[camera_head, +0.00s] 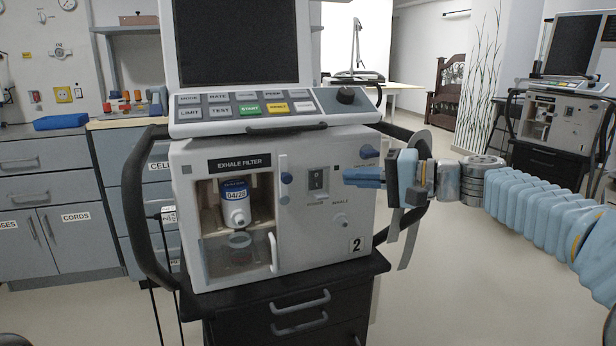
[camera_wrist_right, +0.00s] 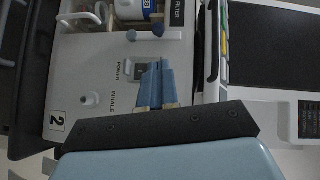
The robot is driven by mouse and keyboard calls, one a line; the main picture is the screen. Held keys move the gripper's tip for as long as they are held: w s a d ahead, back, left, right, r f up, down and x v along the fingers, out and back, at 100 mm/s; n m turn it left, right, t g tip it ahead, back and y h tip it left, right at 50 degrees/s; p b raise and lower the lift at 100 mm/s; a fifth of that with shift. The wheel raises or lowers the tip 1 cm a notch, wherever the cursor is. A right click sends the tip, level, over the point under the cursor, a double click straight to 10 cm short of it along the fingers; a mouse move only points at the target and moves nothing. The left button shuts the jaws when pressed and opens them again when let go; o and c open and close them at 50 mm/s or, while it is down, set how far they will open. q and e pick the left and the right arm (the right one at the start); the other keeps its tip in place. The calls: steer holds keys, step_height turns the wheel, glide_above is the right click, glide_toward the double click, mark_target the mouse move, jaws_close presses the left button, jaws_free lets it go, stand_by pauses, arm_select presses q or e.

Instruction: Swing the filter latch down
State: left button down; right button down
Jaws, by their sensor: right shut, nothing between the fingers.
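The ventilator (camera_head: 330,235) has an EXHALE FILTER bay on its front left, with a white and blue filter (camera_head: 236,203) inside. Right of the bay is an upright pale latch strip (camera_head: 284,163) with a blue knob (camera_head: 286,178); two blue knobs show in the wrist view, one at its upper middle (camera_wrist_right: 131,35). My right gripper (camera_head: 347,177) is shut and empty, right of the latch and in front of the panel beside the power switch (camera_head: 318,180). In the wrist view its fingers (camera_wrist_right: 153,72) lie close to the switch; contact is unclear. My left gripper is out of view.
A clear door (camera_head: 230,254) with a white handle (camera_head: 272,252) covers the lower bay. Black side rails (camera_head: 150,220) flank the ventilator. A control panel (camera_head: 262,106) juts out above. A second ventilator (camera_head: 555,120) stands at right.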

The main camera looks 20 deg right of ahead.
mark_target(309, 176)
steer(key=p+x, duration=0.1)
steer(key=x, duration=0.9)
steer(key=shift+f, duration=0.1)
